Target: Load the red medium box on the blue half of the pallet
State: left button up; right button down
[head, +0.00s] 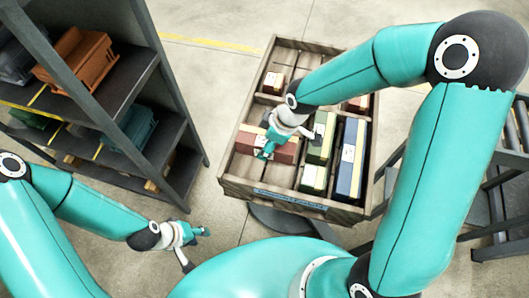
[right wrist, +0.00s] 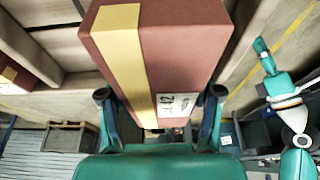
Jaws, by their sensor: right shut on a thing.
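My right gripper (head: 291,143) reaches over the wooden crate and is shut on a red box (head: 284,154). In the right wrist view the red box (right wrist: 180,45) has a yellow stripe and a white label, and sits between the two fingers (right wrist: 158,105). I cannot tell whether it is lifted clear of the crate floor. My left gripper (head: 197,248) is open and empty, low in the head view, left of the crate and apart from it. No pallet with a blue half can be made out.
The wooden crate (head: 232,189) is divided and also holds a green box (head: 320,150), a blue box (head: 350,158) and smaller red ones. A dark shelf (head: 190,137) with orange (head: 80,58) and teal bins (head: 137,125) stands left. A roller conveyor (head: 507,190) is at right.

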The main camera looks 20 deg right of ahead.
jog(key=shift+f+b, duration=0.65)
jog(key=shift+f, duration=2.15)
jog(key=shift+f, duration=0.15)
jog(key=shift+c, duration=1.1)
grip_release()
jog(key=shift+r, duration=0.3)
jog(key=p+v, duration=0.2)
jog(key=v, duration=0.9)
jog(key=shift+s+d+r, duration=0.1)
jog(key=shift+r, duration=0.2)
